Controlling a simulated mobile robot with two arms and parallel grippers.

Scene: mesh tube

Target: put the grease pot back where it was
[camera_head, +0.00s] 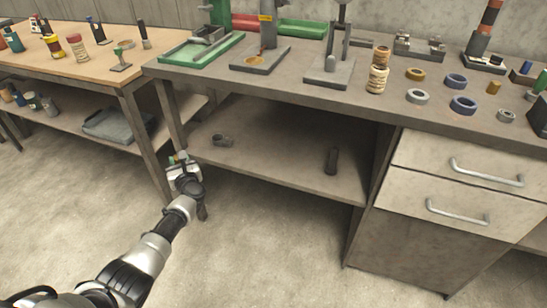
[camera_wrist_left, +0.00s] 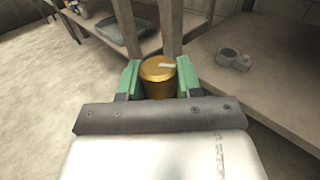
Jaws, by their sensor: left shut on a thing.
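My left gripper (camera_head: 179,163) is in front of the gap between the two benches, near the left end of the grey bench's lower shelf. In the left wrist view its green fingers are shut on a gold-coloured pot (camera_wrist_left: 158,77) with a pale mark on its top, which looks like the grease pot. The pot sits between the fingers, clear of the shelf. In the head view the pot is too small and covered to make out well. My right gripper is not in view.
The grey bench's lower shelf (camera_head: 270,166) holds small grey rings (camera_head: 222,140) and a dark cylinder (camera_head: 332,160), with bare room between. A wooden bench (camera_head: 95,58) with several bottles stands left.

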